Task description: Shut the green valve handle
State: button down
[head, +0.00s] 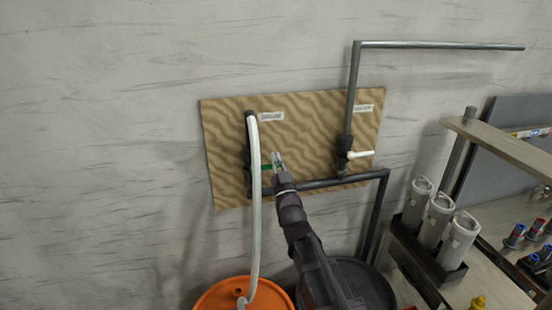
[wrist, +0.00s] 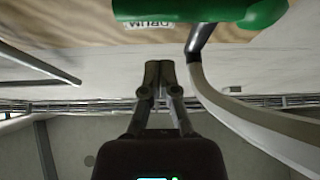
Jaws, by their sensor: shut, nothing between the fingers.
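The green valve handle (head: 266,167) sticks out sideways to the right from the left valve on the brown board in the head view, partly behind the white hose. In the wrist view the green handle (wrist: 205,11) runs across the top edge, large and partly cut off. My gripper (head: 278,158) is at the handle's right end in the head view. In the wrist view my gripper (wrist: 160,72) has its fingers together, with nothing between them. The fingertips appear apart from the handle there; contact is hard to tell in the head view.
The white hose (head: 255,200) hangs past the left valve to an orange drum (head: 225,295). A second valve with a white handle (head: 361,154) is on the board (head: 310,125) at right. Grey pipes (head: 352,95) run beside it. A shelf with grey canisters (head: 437,215) stands at right.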

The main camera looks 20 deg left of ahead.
jog(key=b+v, duration=0.4)
jog(key=v, duration=0.5)
jog(key=shift+s+f, duration=0.2)
jog(key=shift+s, duration=0.05)
jog(key=w+d+f+m+g+h, duration=0.2)
jog(key=w+d+f+g+h, duration=0.25)
jog(key=d+f, duration=0.45)
jog(key=w+d+f+m+g+h, duration=0.25)
jog(key=d+f+h, duration=0.35)
jog(key=d+f, duration=0.35)
jog(key=s+d+f+m+g+h, duration=0.1)
jog(key=s+d+f+g, duration=0.3)
jog(key=d, duration=0.6)
jog(key=s+d+f+m+g+h, duration=0.2)
jog(key=s+d+f+g, duration=0.3)
jog(key=s+d+g, duration=0.3)
jog(key=s+d, duration=0.2)
jog(key=s, duration=0.1)
jog(key=shift+s+d+f+g+h, duration=0.2)
jog(key=shift+s+f+g+h, duration=0.1)
jog(key=shift+h, duration=0.05)
